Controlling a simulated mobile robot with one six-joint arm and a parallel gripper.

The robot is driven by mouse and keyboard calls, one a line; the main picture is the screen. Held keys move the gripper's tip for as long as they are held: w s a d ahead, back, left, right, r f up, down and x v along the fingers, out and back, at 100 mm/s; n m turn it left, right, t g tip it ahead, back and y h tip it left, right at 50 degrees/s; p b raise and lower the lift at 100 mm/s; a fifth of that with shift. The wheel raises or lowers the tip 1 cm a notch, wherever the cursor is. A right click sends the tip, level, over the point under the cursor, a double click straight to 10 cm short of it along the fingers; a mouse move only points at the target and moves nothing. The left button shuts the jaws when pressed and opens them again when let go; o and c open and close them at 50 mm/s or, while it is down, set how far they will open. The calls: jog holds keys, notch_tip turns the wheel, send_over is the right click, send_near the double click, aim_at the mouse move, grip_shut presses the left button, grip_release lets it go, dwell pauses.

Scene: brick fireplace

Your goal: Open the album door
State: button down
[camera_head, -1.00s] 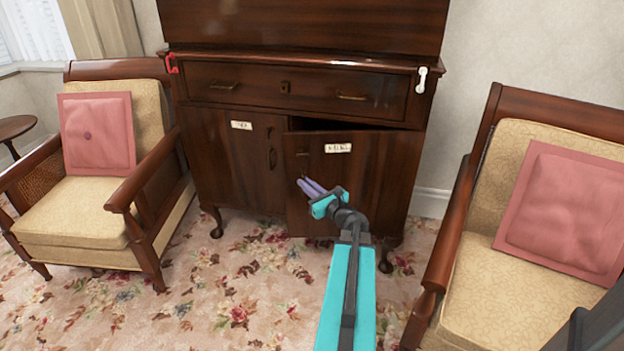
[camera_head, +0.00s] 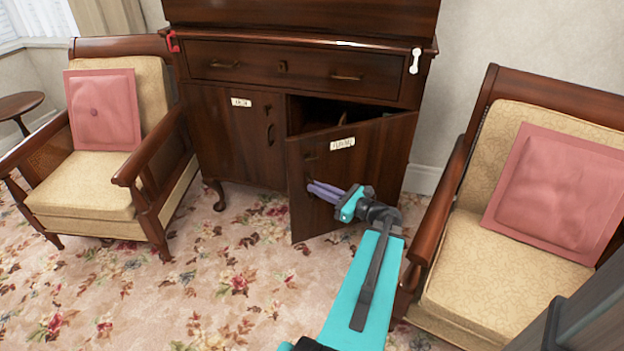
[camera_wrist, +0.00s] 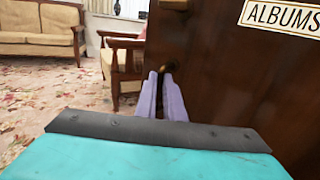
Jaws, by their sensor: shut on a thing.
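The album door (camera_head: 352,176) is the right-hand dark wood door of the cabinet. It stands partly open, its left edge swung out toward me, with a dark gap above and behind it. Its white label (camera_head: 342,143) reads ALBUMS in the wrist view (camera_wrist: 283,15). My gripper (camera_head: 312,188) is at the door's left edge, below the label. In the wrist view its purple fingers (camera_wrist: 162,78) are shut on a small dark handle (camera_wrist: 168,66) on the door's face. The fingers partly hide the handle.
The left cabinet door (camera_head: 235,135) is shut, and the drawer (camera_head: 300,68) above is shut. An armchair with a pink cushion (camera_head: 555,195) stands close to my arm on the right. Another armchair (camera_head: 85,185) stands at the left. Floral carpet (camera_head: 240,275) lies clear in front.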

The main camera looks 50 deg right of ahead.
jog(key=shift+n+y, duration=0.6)
jog(key=shift+y, duration=0.3)
jog(key=shift+s+a+p, duration=0.15)
jog(key=shift+s+a, duration=0.1)
jog(key=shift+s, duration=0.4)
jog(key=shift+s+a+p, duration=0.15)
jog(key=shift+s+a, duration=0.05)
jog(key=shift+s, duration=0.5)
jog(key=shift+s+a+p, duration=0.15)
jog(key=shift+s+a, duration=0.1)
jog(key=shift+s, duration=0.4)
jog(key=c, duration=1.9)
grip_release()
jog(key=shift+w, duration=0.1)
jog(key=shift+r, duration=0.15)
